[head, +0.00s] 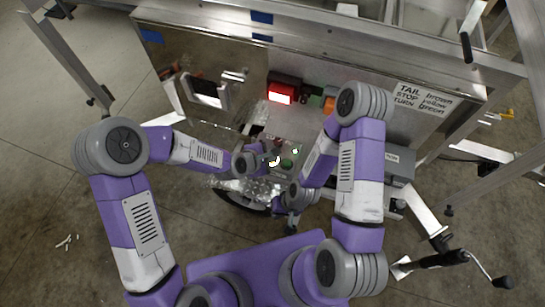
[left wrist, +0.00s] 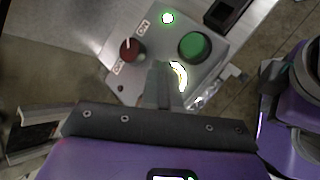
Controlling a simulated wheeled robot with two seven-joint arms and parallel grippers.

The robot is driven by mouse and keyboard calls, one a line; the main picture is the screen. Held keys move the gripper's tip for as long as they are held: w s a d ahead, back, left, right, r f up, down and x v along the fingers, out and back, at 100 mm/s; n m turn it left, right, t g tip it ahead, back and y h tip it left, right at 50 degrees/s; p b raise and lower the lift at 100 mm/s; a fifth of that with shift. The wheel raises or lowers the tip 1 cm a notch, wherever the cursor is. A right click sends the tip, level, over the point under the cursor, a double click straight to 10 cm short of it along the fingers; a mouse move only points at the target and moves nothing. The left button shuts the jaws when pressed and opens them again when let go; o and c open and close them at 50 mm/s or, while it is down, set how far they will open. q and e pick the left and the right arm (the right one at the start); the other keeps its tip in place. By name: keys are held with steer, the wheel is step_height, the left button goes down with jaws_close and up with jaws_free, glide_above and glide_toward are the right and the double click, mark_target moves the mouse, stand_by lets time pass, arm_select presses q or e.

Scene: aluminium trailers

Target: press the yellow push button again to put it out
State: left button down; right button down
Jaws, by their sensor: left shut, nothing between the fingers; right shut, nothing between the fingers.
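The yellow push button (left wrist: 178,76) glows bright white-yellow on a grey control box (left wrist: 224,75) in the left wrist view. My left gripper (left wrist: 164,85) is shut and empty, its fingertips overlapping the button and hiding its left part. I cannot tell whether they touch it. In the head view the lit button (head: 274,161) is a small bright spot beside the tip of my left gripper (head: 266,160). My right gripper (head: 291,227) is shut and empty, pointing down, below and right of the control box.
The box also carries a green button (left wrist: 194,46), a red selector knob (left wrist: 129,48) and a lit green lamp (left wrist: 167,18). Behind, a red lamp (head: 280,98) glows on the trailer's panel, left of a lettered sign (head: 424,99). My right forearm stands close beside the box.

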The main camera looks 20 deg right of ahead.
arm_select(q)
steer(key=shift+f, duration=0.15)
steer(key=shift+r+p, duration=0.4)
steer(key=shift+r, duration=0.35)
step_height(320, 180, up, 6)
steer(key=p, duration=0.4)
stand_by(0.6)
